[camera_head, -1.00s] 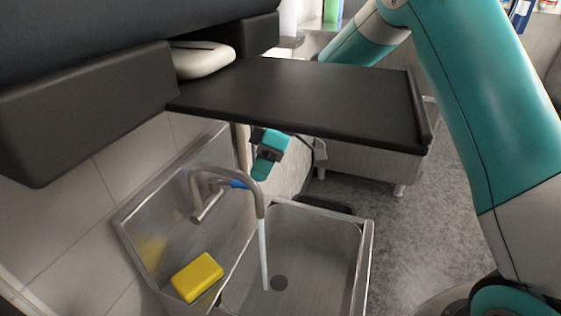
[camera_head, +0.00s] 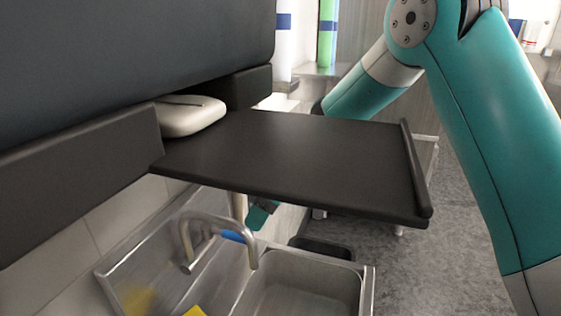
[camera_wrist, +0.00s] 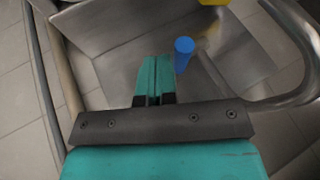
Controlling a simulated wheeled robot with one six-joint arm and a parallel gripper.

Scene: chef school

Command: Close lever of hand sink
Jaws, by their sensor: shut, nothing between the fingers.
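The hand sink (camera_head: 368,290) is a steel basin at the bottom of the head view. Its curved metal faucet (camera_head: 215,221) stands at the back wall, and no water stream shows below the spout. The blue lever (camera_head: 233,237) is on the faucet's far side; in the wrist view the blue lever (camera_wrist: 184,47) stands just right of my fingers. My gripper (camera_wrist: 155,66) is shut and empty, its teal fingertips close beside the lever; touching cannot be told. In the head view only a bit of my gripper (camera_head: 262,215) shows, mostly hidden under the dark shelf.
A dark flat shelf (camera_head: 290,155) juts out above the sink and blocks much of the view. A yellow sponge (camera_head: 195,311) lies at the sink's left. A white rounded object (camera_head: 190,115) sits by the shelf. Grey floor (camera_head: 440,250) is open to the right.

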